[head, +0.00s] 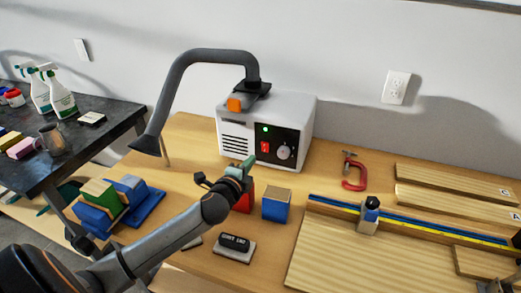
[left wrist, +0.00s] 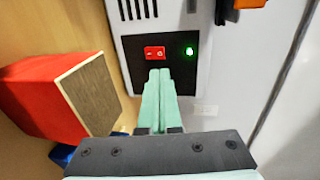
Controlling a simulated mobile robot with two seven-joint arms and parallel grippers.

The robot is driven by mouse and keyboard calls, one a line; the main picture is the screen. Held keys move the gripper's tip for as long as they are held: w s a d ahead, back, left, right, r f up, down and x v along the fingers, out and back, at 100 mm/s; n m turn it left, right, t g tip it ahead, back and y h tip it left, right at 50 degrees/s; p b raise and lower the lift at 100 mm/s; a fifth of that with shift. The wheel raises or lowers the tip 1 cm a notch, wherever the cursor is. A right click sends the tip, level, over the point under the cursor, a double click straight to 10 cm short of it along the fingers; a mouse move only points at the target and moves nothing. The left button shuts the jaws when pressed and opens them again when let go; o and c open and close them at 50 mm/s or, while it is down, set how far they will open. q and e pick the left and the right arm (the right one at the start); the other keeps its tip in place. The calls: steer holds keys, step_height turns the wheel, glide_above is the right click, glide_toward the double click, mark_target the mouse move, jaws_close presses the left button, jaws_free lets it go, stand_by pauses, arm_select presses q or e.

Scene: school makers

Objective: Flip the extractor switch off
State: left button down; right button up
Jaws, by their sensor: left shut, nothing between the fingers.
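The extractor (head: 290,107) is a white box with a dark front panel, a vent grille and a grey bent hose, standing at the back of the wooden bench. Its red rocker switch (head: 265,147) sits on the panel below a lit green lamp (head: 265,129) and left of a round knob (head: 284,152). In the left wrist view the red switch (left wrist: 154,52) is just past the fingertips, beside the green lamp (left wrist: 189,51). My left gripper (head: 248,162) is shut and empty, its tips close to the panel; contact cannot be told. My right gripper is not identifiable in view.
A red block (head: 244,199) and a blue block (head: 276,205) stand beneath and beside my left gripper. A sanding block labelled coarse grit (head: 234,243) lies in front. A red clamp (head: 354,175) and wooden boards (head: 450,178) lie to the right.

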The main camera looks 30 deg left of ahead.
mark_target(264, 143)
arm_select(q)
steer(key=x, duration=0.9)
steer(key=shift+b, duration=0.35)
arm_select(e)
steer(key=shift+w+f, duration=0.15)
steer(key=shift+f, duration=0.15)
arm_select(q)
steer(key=shift+w+r+p, duration=0.3)
steer(key=shift+r+p, duration=0.05)
steer(key=shift+p, duration=0.1)
steer(key=shift+a+f, duration=0.1)
steer(key=shift+f, duration=0.05)
arm_select(e)
steer(key=shift+w+r, duration=0.15)
steer(key=shift+r, duration=0.2)
arm_select(q)
steer(key=shift+s, duration=0.1)
arm_select(e)
steer(key=shift+r, duration=0.1)
